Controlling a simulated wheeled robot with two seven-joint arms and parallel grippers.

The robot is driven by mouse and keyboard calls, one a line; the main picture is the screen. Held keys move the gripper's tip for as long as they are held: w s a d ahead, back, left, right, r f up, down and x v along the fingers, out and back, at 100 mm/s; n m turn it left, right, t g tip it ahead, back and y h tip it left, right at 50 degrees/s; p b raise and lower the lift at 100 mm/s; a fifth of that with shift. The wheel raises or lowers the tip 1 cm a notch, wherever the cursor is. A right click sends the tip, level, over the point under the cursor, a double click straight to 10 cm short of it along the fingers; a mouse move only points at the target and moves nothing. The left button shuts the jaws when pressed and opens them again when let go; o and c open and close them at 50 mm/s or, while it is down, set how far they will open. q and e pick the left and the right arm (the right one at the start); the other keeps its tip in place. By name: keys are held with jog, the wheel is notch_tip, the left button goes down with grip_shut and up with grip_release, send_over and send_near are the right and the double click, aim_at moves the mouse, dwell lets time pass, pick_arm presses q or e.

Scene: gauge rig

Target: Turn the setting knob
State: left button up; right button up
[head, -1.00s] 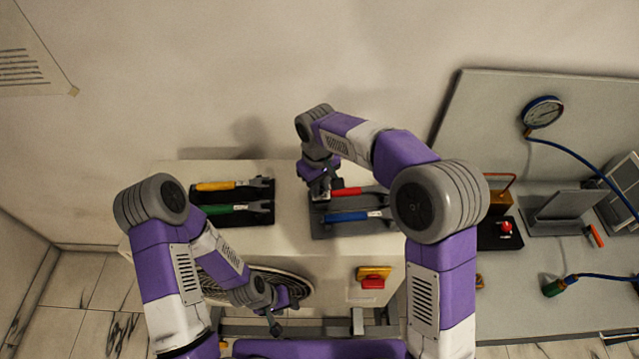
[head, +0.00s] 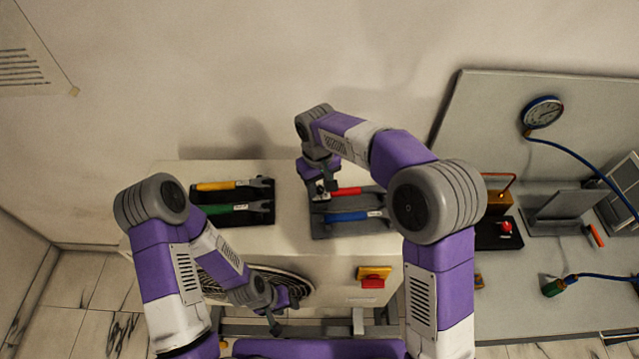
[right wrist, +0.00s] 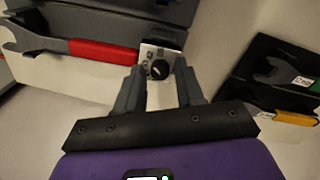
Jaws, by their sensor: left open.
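The setting knob (right wrist: 158,70) is a small black round knob with a light mark, on a silver plate (right wrist: 149,53), in the right wrist view. My right gripper (right wrist: 161,67) is open, with its two fingers apart and the knob showing between their tips. I cannot tell whether a finger touches it. In the head view my right gripper (head: 327,187) is over the left end of the tray with the red and blue tools, and hides most of the knob's place. My left gripper (head: 281,315) is open and empty, low in front of the bench.
A red-handled wrench (right wrist: 104,51) lies beside the knob's plate. A dark tray (head: 262,217) holds green- and yellow-handled tools on the left. A red button on a yellow block (head: 374,272) is on the bench front. A pressure gauge (head: 543,112) hangs on the right panel.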

aim_at(319, 189)
jog(key=shift+o, duration=0.5)
notch_tip(319, 189, up, 8)
jog(key=shift+a+f, duration=0.1)
jog(key=shift+f, duration=0.1)
dwell(0.4)
